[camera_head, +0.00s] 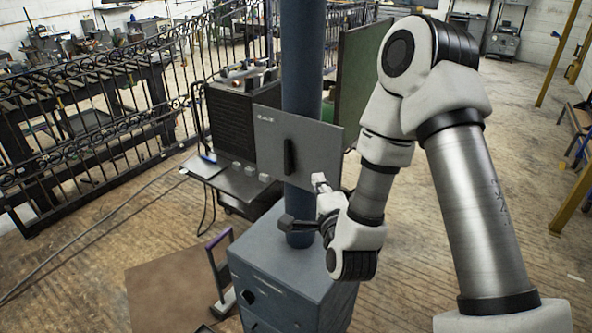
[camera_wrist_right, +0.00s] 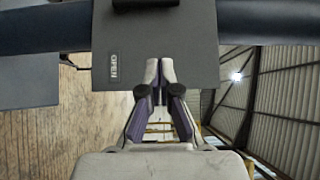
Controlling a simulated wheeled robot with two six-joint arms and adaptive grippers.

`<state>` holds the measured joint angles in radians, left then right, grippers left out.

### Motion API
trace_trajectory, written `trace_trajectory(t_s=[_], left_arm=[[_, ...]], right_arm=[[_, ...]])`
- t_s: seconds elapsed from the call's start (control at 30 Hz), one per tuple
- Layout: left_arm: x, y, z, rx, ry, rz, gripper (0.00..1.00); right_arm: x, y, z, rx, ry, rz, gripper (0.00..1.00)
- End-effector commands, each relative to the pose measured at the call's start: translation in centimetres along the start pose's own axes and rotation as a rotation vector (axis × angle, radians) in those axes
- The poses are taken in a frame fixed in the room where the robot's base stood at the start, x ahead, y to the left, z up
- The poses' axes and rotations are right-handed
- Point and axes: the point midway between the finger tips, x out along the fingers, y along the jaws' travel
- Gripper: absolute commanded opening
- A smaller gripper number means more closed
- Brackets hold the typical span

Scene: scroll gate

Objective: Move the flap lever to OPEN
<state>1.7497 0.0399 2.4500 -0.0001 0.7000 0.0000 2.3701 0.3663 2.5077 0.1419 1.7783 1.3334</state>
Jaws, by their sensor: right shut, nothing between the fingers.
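A flat grey panel (camera_head: 310,145) is mounted on a blue post, with small lettering at its upper left that I cannot read in the head view. A black upright bar, seemingly the flap lever (camera_head: 289,157), stands on its face near the middle. My right gripper (camera_head: 319,181) is in front of the panel's lower right, right of and below the lever. Its fingers (camera_wrist_right: 160,66) are shut and empty. My left gripper is out of view.
The blue post (camera_head: 302,60) rises from a blue-grey base cabinet (camera_head: 285,270). A dark box-like unit (camera_head: 232,120) stands behind the panel to the left. Iron railings (camera_head: 90,130) fill the left; floor at right is fairly clear.

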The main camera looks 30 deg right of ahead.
Motion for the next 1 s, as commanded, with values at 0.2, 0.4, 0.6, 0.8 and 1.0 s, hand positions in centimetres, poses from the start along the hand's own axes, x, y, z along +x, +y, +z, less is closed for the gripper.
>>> trace_trajectory(t_s=[0.2, 0.4, 0.6, 0.8, 1.0], left_arm=[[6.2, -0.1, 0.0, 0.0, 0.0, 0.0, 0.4], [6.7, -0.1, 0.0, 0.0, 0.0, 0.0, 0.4], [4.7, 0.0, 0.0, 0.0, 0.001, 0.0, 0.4], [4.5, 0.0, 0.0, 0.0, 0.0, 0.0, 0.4], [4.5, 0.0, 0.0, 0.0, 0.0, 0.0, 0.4]], right_arm=[[0.8, 1.1, 0.0, 0.008, -0.007, -0.006, 0.0], [4.1, -0.2, 0.0, 0.005, -0.01, -0.003, 0.0], [8.4, -0.4, 0.1, 0.004, -0.011, 0.001, 0.0], [10.7, -0.2, 2.4, 0.001, -0.013, 0.0, 0.0], [11.2, -0.1, 3.0, 0.005, -0.013, 0.0, 0.0]])
